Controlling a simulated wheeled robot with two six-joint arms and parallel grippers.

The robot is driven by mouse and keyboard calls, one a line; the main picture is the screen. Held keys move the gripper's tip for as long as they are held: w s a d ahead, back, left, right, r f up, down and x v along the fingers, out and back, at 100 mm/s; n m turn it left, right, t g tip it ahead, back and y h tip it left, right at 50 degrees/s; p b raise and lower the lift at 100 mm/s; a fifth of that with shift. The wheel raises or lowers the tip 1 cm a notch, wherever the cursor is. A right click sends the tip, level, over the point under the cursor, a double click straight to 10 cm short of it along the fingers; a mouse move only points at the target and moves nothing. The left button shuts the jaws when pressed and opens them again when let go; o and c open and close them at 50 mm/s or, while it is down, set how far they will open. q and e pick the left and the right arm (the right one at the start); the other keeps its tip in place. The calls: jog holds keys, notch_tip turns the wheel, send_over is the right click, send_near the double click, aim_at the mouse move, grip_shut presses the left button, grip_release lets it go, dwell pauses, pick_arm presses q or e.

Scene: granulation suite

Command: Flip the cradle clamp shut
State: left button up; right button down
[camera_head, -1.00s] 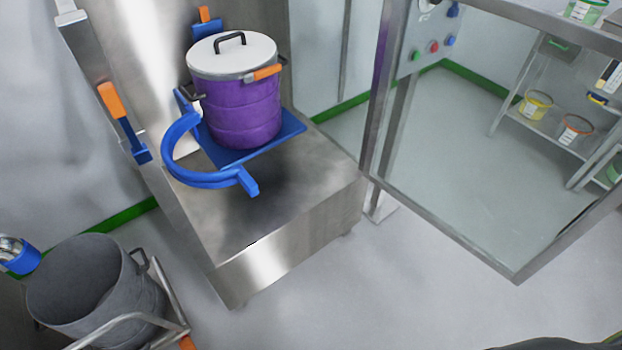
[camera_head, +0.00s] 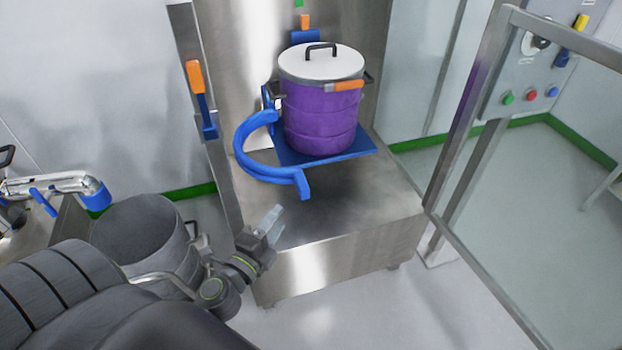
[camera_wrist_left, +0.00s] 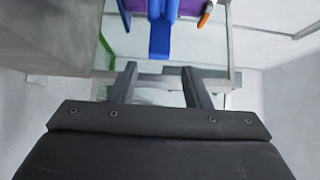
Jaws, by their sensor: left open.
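The blue cradle clamp (camera_head: 262,169) is a curved arm that stands swung out, open, to the left and front of the purple drum (camera_head: 318,117). The drum has a white lid and stands on the blue cradle plate (camera_head: 352,149). My left gripper (camera_head: 270,222) is open and empty, below and to the left of the clamp's free end, apart from it. In the left wrist view the gripper's two fingers (camera_wrist_left: 158,82) are spread, with the clamp's blue end (camera_wrist_left: 160,38) ahead, between and beyond them. My right gripper is not in view.
The cradle stands over a steel base (camera_head: 340,246). An orange-handled blue lever (camera_head: 202,98) is on the column's left. A framed clear door (camera_head: 545,170) is open at right.

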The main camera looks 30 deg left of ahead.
pick_arm(q)
jog(key=w+a+p, duration=0.1)
jog(key=w+p, duration=0.1)
jog(key=w, duration=1.2)
jog(key=shift+w, duration=0.2)
jog(key=shift+a, duration=0.1)
grip_shut()
